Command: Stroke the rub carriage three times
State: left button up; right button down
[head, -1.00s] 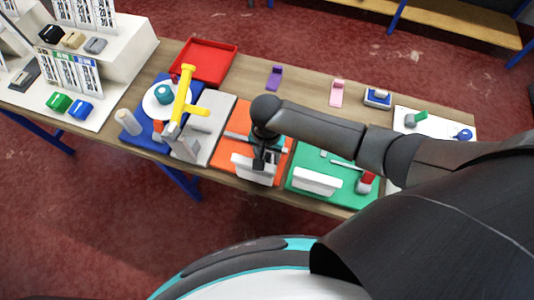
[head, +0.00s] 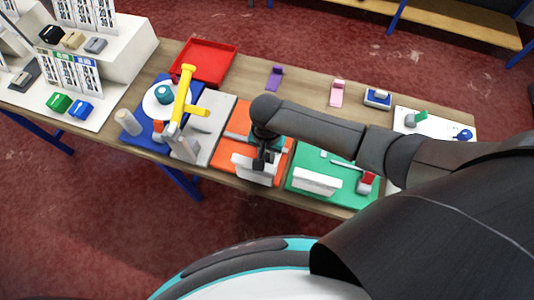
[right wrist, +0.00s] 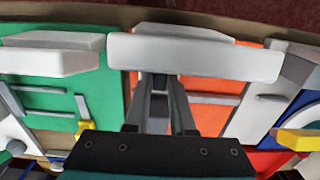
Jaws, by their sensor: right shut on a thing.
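My right gripper (head: 261,164) reaches down over the orange board (head: 229,151) at the middle of the table. In the right wrist view its two dark fingers (right wrist: 160,118) are closed around a small grey upright piece, which seems to be the handle of the rub carriage. The fingers and wrist hide most of the carriage, so I cannot tell its full shape. A white block (head: 247,169) stands at the front edge of the orange board, close by the fingers; it also shows as a wide white bar in the right wrist view (right wrist: 195,58). My left gripper is not in view.
The green board (head: 339,192) with a white block and red-topped part lies to the right. A grey board (head: 211,126) and blue board with a yellow arm (head: 185,88) lie left. A red tray (head: 205,61) stands behind. The table's front edge is close.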

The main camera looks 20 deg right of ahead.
dwell(0.7)
jog(key=shift+w+a, duration=0.25)
jog(key=shift+a, duration=0.1)
jog(key=w+a, duration=0.2)
jog(key=a, duration=0.1)
jog(key=shift+w+a+f, duration=0.1)
jog(key=shift+w+a, duration=0.05)
jog(key=shift+a, duration=0.1)
jog(key=w+a+b, duration=0.1)
jog(key=a, duration=0.1)
jog(key=w+a+b, duration=0.1)
jog(key=a, duration=0.1)
jog(key=w+a+b, duration=0.1)
jog(key=w+a, duration=0.1)
jog(key=shift+f, duration=0.1)
jog(key=shift+w+a+b, duration=0.25)
jog(key=shift+a+b, duration=0.05)
jog(key=shift+b, duration=0.1)
jog(key=shift+a, duration=0.15)
jog(key=c, duration=0.8)
grip_release()
jog(key=shift+w, duration=0.1)
jog(key=shift+o, duration=0.2)
